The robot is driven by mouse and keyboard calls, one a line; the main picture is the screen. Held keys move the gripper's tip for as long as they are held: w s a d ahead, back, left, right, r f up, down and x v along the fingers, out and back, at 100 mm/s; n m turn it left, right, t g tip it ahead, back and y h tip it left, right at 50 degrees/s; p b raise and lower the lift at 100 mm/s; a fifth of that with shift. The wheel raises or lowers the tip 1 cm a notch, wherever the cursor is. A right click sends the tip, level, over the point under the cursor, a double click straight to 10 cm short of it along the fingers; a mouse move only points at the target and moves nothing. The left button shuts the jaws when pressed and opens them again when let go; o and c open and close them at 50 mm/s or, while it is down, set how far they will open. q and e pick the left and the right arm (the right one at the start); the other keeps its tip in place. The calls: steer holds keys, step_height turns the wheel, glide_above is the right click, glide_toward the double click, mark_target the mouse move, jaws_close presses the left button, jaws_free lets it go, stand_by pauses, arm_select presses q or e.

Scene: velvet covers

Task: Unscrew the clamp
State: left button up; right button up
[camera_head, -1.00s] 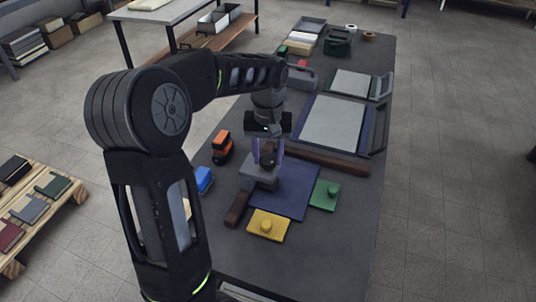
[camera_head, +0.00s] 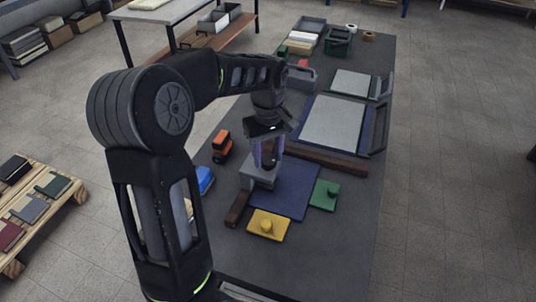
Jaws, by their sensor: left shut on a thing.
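My left gripper (camera_head: 268,158) points down over the dark work table (camera_head: 335,262). It is shut on the dark knob at the top of the grey clamp (camera_head: 258,180). The fingers hide much of the knob. The clamp stands at the upper left corner of a blue velvet sheet (camera_head: 290,192), near a brown wooden bar (camera_head: 238,208). I cannot tell how tightly the clamp sits on the sheet. My right gripper is not in view.
A yellow block with a knob (camera_head: 268,226) and a green one (camera_head: 325,195) lie by the sheet. An orange tool (camera_head: 222,147) and a blue object (camera_head: 205,179) lie left. A long brown bar (camera_head: 325,161) and a grey board (camera_head: 332,123) lie behind.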

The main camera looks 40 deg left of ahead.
mark_target(268, 158)
arm_select(q)
steer(key=o, duration=1.3)
steer(key=shift+o, duration=0.2)
steer(key=shift+r, duration=0.1)
step_height(268, 158, up, 8)
steer(key=shift+f, duration=0.15)
